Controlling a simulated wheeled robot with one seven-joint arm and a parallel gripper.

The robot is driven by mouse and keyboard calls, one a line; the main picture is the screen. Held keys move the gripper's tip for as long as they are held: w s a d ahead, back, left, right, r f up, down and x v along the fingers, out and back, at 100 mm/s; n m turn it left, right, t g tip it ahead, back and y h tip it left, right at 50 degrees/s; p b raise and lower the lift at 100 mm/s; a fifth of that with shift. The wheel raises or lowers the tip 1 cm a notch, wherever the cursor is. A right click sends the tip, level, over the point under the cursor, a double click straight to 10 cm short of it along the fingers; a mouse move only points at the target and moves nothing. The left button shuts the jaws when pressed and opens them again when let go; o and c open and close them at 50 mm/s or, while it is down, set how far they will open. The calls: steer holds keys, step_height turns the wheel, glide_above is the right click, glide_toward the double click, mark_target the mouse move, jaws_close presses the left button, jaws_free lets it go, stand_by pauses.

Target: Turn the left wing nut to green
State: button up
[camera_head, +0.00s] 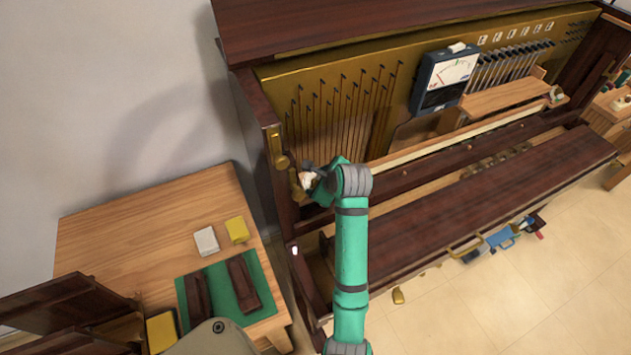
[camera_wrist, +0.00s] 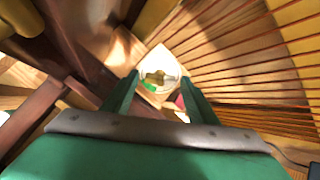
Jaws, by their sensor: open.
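The brass wing nut (camera_wrist: 158,77) sits on a pale dial plate (camera_wrist: 172,62) in the wrist view. A green mark (camera_wrist: 149,86) shows at the plate's lower left edge, and a red patch (camera_wrist: 181,101) shows lower right, partly behind a finger. The nut's wings lie roughly across the picture. My gripper (camera_wrist: 160,79) is open, with one finger on each side of the nut in this view. I cannot tell whether they touch it. In the head view my gripper (camera_head: 309,177) is at the piano's left inner side, where it hides the nut.
The open piano (camera_head: 250,90) has strings (camera_head: 340,110) right of my gripper and a dark left side wall. A meter (camera_head: 445,78) stands farther right. A wooden table (camera_head: 130,225) at left holds a yellow block (camera_head: 237,230), a white block (camera_head: 206,241) and a green mat (camera_head: 222,306).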

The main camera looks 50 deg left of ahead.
steer(key=c, duration=0.8)
steer(key=shift+m, duration=1.9)
steer(key=shift+m, duration=1.9)
steer(key=shift+s+m, duration=0.1)
steer(key=shift+m, duration=0.7)
steer(key=shift+a+m, duration=0.15)
steer(key=shift+m, duration=0.85)
